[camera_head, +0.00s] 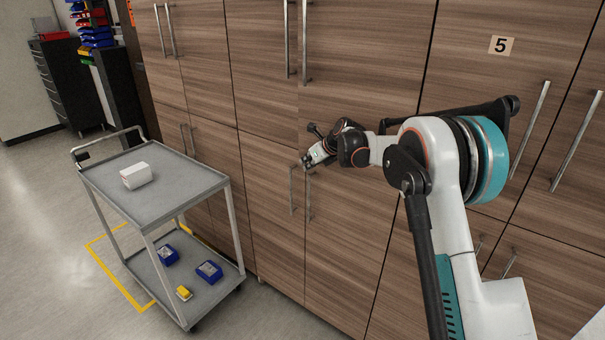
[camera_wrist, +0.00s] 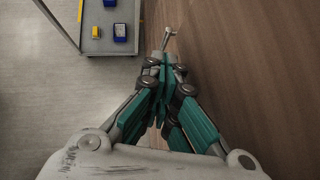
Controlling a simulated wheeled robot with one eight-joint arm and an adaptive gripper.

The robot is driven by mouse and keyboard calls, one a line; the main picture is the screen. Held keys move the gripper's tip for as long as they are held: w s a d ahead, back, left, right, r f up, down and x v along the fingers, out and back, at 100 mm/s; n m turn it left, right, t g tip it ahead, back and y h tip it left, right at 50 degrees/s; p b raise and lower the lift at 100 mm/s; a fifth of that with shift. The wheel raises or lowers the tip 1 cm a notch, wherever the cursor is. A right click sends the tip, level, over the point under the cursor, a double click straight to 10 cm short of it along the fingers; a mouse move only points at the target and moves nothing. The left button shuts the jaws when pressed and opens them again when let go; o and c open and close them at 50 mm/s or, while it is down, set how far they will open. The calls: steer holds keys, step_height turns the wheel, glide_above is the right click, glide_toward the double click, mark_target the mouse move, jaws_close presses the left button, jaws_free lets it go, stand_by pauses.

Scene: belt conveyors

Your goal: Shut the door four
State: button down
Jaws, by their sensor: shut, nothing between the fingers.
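The wood-grain cabinet doors (camera_head: 345,215) fill the wall in the head view and look flush. No number four label shows, so I cannot tell which door is door four. My gripper (camera_head: 310,159) is at the upper ends of a pair of vertical bar handles, the left one (camera_head: 291,190) and the right one (camera_head: 309,194), on the lower doors. In the wrist view my gripper (camera_wrist: 165,66) has its fingers together and holds nothing. A metal handle (camera_wrist: 170,33) shows just beyond the fingertips; I cannot tell whether they touch it.
A label reading 5 (camera_head: 501,45) is on an upper right door. A grey two-shelf cart (camera_head: 190,190) stands close to the cabinets at left, with a white box (camera_head: 136,175) on top and blue bins (camera_head: 209,271) below. Floor left of the cart is clear.

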steer(key=shift+m+t+h, duration=0.4)
steer(key=shift+m+h, duration=0.1)
steer(key=shift+m, duration=0.3)
steer(key=shift+w+d, duration=0.35)
steer(key=shift+w, duration=0.35)
steer(key=shift+w+d, duration=0.35)
steer(key=shift+w, duration=0.3)
steer(key=shift+w+d, duration=0.35)
steer(key=shift+w, duration=0.35)
steer(key=shift+s, duration=0.1)
